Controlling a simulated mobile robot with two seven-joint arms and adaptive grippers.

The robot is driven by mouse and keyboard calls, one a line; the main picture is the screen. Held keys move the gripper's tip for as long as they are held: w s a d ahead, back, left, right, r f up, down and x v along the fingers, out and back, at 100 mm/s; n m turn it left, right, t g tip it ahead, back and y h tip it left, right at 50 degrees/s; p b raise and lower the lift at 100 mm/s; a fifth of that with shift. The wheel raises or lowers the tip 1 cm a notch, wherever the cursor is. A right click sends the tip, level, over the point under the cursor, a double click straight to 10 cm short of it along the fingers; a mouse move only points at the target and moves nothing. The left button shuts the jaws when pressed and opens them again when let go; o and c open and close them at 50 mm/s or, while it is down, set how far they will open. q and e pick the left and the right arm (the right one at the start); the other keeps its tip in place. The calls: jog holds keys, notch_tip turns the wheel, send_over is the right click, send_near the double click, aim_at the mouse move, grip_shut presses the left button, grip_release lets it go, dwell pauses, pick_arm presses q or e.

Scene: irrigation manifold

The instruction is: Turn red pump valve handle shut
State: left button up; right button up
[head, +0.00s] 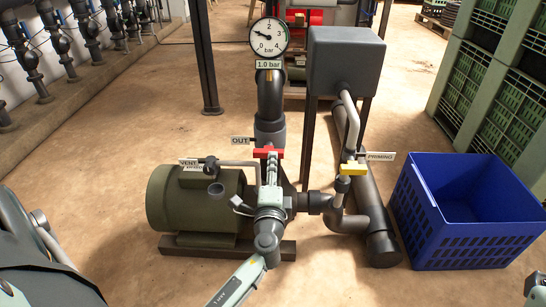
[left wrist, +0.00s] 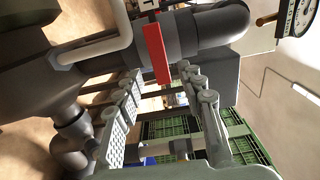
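The red valve handle (head: 263,152) sits on the dark vertical outlet pipe (head: 270,98), just right of the OUT sign (head: 242,140). It lies crosswise to that pipe. In the left wrist view the red handle (left wrist: 156,52) shows as a flat bar just beyond the gap between my fingertips. My left gripper (head: 268,167) is at the handle, covering part of it in the head view. Its two fingers (left wrist: 160,72) are spread, with visible space on both sides of the bar. A small grey part at the lower right edge may be my right gripper (head: 537,287); its fingers cannot be made out.
A green pump motor (head: 190,200) stands left of my left gripper. A yellow handle (head: 353,169) by the PRIMING sign (head: 380,156) is to the right, near a blue crate (head: 425,225). A gauge (head: 269,37) and grey box (head: 345,62) stand behind.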

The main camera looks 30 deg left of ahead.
pick_arm(q)
jog(key=v, duration=0.6)
jog(key=shift+d, duration=0.15)
